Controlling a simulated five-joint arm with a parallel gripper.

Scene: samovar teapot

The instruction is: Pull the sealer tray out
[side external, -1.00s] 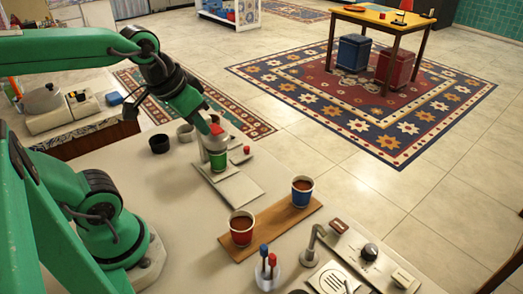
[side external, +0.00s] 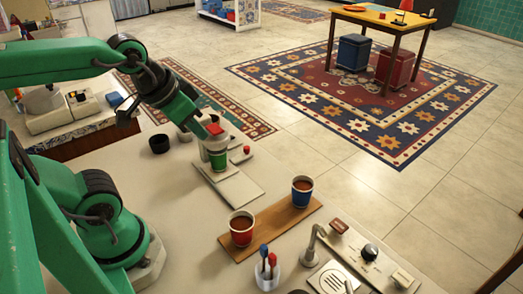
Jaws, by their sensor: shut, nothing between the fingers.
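The sealer (side external: 216,143) is a small pale machine with a red top, left of the middle in the side external view. A green cup (side external: 217,159) stands in it. A flat pale plate (side external: 240,189), seemingly the sealer tray, extends from its base toward the camera. A small red knob (side external: 247,149) is at its right side. My gripper (side external: 203,131) is shut and empty, just behind and left of the sealer top. Its fingertips are small and partly hidden, so I cannot tell whether they touch the sealer.
A wooden board (side external: 268,229) holds a red cup (side external: 241,228) and a blue cup (side external: 302,188). A white holder (side external: 267,276) with red and blue sticks stands in front. A panel with a dial (side external: 370,252) is at right. A black cup (side external: 159,144) stands left of the sealer.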

